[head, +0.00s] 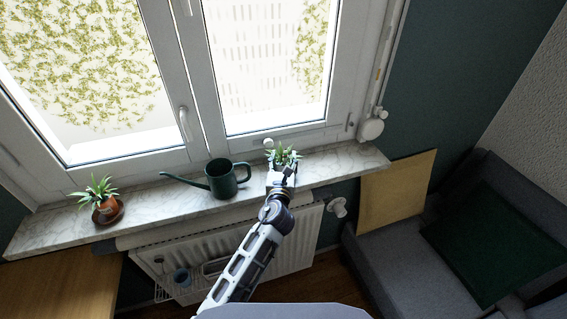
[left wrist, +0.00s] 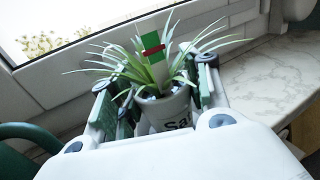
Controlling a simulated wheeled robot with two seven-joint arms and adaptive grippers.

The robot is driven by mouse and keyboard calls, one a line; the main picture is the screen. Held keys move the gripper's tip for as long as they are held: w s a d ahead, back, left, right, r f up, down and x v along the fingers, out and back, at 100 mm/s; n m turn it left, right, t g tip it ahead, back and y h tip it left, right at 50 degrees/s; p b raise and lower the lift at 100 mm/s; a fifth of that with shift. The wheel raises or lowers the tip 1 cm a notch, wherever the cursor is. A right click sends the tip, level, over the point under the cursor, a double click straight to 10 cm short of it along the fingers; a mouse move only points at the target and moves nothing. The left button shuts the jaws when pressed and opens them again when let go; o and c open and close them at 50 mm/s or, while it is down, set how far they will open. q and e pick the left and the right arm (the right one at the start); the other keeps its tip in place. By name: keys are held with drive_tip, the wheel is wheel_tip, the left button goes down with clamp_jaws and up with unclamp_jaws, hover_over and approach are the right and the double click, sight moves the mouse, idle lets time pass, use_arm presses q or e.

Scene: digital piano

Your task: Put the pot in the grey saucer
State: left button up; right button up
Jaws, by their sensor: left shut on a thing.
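The pot (left wrist: 165,113) is light-coloured with dark lettering and holds a spiky green plant with a green, white and red tag. In the left wrist view it stands between the green-padded fingers of my left gripper (left wrist: 160,104), which is shut on it. In the head view my left gripper (head: 282,176) is at the right part of the windowsill, and the plant (head: 284,157) shows just above it. I cannot make out the grey saucer in either view. Whether the pot touches the sill is hidden. My right gripper is not in view.
A dark green watering can (head: 222,181) stands left of the gripper on the marble sill (head: 340,166). A second plant in a terracotta pot (head: 107,205) sits in a brown saucer at the far left. The window is behind; a radiator (head: 230,262) is below. The sill's right end is clear.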

use_arm(q)
drive_tip(key=shift+f, duration=0.1)
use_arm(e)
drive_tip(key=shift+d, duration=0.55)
use_arm(q)
drive_tip(key=o, duration=1.1)
drive_tip(key=shift+o, duration=0.4)
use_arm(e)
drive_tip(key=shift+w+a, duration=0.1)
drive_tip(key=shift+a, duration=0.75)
use_arm(q)
drive_tip(key=shift+s+a, duration=0.1)
drive_tip(key=shift+s, duration=1.05)
drive_tip(key=s, duration=0.9)
drive_tip(key=shift+s+a+b, duration=0.3)
drive_tip(key=shift+s+a, duration=0.05)
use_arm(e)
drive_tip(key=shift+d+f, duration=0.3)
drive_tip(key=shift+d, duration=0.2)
